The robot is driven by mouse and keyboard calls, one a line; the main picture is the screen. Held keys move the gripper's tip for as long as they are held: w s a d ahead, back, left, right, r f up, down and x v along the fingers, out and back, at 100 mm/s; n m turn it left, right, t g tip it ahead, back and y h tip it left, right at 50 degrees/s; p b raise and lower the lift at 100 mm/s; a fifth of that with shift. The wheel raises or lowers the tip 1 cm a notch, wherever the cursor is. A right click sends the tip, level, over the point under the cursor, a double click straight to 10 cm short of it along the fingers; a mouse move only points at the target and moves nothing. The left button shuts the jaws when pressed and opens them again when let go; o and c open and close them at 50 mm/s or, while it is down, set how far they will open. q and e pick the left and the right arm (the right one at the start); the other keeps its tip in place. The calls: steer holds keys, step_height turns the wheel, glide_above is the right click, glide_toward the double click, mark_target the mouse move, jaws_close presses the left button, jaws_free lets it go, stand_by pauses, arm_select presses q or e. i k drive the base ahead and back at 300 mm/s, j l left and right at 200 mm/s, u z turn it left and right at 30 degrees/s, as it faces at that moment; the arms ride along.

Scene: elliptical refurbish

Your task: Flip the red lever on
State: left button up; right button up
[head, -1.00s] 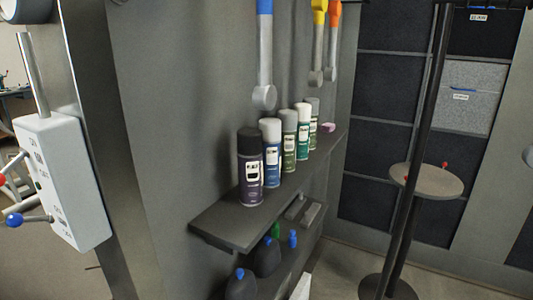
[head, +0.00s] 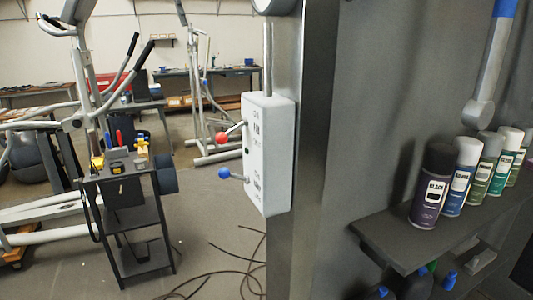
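The red lever (head: 222,137) is a short metal rod with a red ball end on the left face of a white switch box (head: 267,155). The box is fixed to a metal post near the middle of the head view. The red lever's rod slants, with its ball lower than its root at the box. A blue-ended lever (head: 224,173) sits below it on the same box.
A shelf (head: 400,250) with several spray cans (head: 435,186) is on the right wall. A black tool cart (head: 133,225) stands at left, near exercise machines. Cables (head: 225,272) lie on the floor below the box. Open floor (head: 200,220) lies between cart and post.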

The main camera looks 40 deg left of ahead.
mark_target(221, 138)
steer(key=u, duration=1.35)
steer(key=i+j, duration=0.15)
steer(key=j, duration=0.2)
steer(key=i+j, duration=0.1)
steer(key=j, duration=0.25)
steer(key=i+j, duration=0.15)
steer(key=j, duration=0.15)
steer(key=i+j+z, duration=0.15)
steer(key=j, duration=0.2)
steer(key=z, duration=2.05)
